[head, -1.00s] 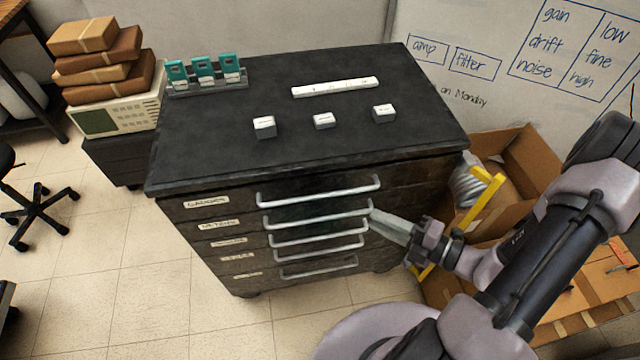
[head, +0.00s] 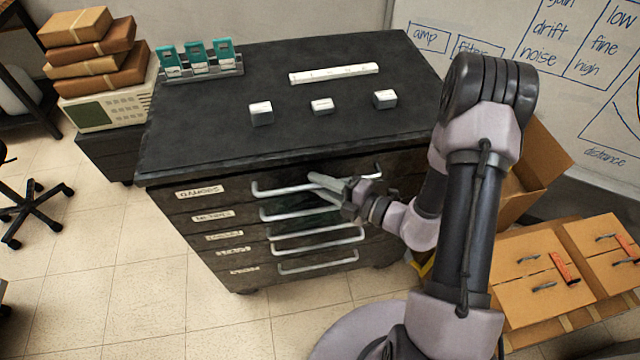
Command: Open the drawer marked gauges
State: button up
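The dark cabinet (head: 215,262) has a stack of drawers, each with a paper label at left and a long pale bar handle. The top drawer's label (head: 200,192) reads "gauges", and its handle (head: 275,190) runs across the upper front. The drawers look closed. My gripper (head: 311,183) is at the middle of the top handle, reaching in from the right. Its two pale fingers show slightly apart, so it looks open. The fingers overlap the handle in this view; I cannot tell whether they touch it. The gripper and wrist hide part of the upper drawer fronts.
On the cabinet top are three small white blocks (head: 322,106), a white strip (head: 334,74) and a rack of teal cards (head: 200,62). Cardboard boxes (head: 545,260) stand at right.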

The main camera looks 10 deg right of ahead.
jog(key=shift+c, duration=0.4)
grip_shut()
dwell(0.9)
